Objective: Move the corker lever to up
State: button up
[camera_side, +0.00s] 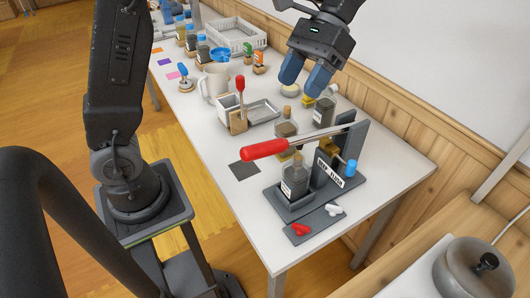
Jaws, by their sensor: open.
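The corker stands near the front of the white table, with a grey upright plate (323,168) bearing a label. Its lever (265,149) has a red handle and a silver rod that runs to the upright post at the right. The lever lies near level, with the red end to the left and slightly lower. A corked jar (294,182) stands on the corker's base below the lever. My gripper (305,77) hangs above and behind the lever, apart from it. Its blue fingers point down, open, with nothing seen between them.
A corked jar (285,126) and a dark-glass jar (325,106) stand just behind the lever. A blue knob (350,167) is on the corker's right. Red (300,229) and white (333,209) pieces lie in front. A wooden-panelled wall (400,115) bounds the right.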

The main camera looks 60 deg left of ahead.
aim_at(265, 154)
jog(key=s+f+t, duration=0.2)
jog(key=f, duration=0.2)
jog(key=s+f+t, duration=0.2)
jog(key=f, duration=0.2)
jog(key=s+f+t, duration=0.3)
jog(key=f, duration=0.2)
jog(key=shift+s+m, duration=0.1)
jog(key=shift+m, duration=0.2)
jog(key=shift+s+f+t, duration=0.1)
jog(key=shift+f+t, duration=0.3)
jog(key=shift+f, duration=0.45)
